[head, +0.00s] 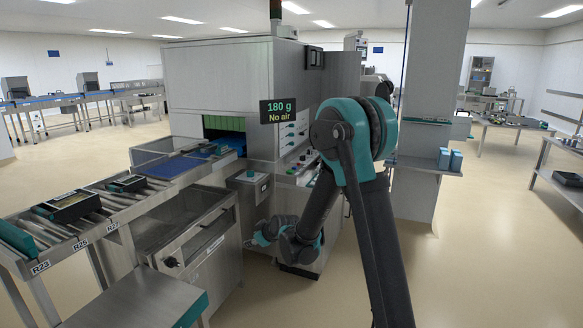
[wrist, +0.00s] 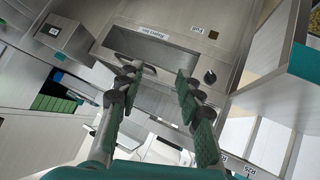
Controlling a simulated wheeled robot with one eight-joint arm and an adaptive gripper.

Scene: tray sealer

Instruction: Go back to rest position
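My gripper (wrist: 159,80) shows in the wrist view with its two dark green-padded fingers apart and nothing between them. In the head view my gripper (head: 256,239) hangs low at the end of my folded arm, in front of the tray sealer (head: 222,80) and right of the steel bin cabinet (head: 207,250). In the wrist view the cabinet front (wrist: 150,45), with a dark slot and a black knob, lies beyond the fingers. The fingers look clear of it, though the exact gap cannot be told.
A roller conveyor (head: 98,210) with dark trays (head: 62,205) runs along the left. A display (head: 279,111) reads "180 g" and "No air". A small control box (head: 249,187) stands near the arm. A grey pillar (head: 432,90) rises at right. Open floor (head: 480,260) lies right of my arm.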

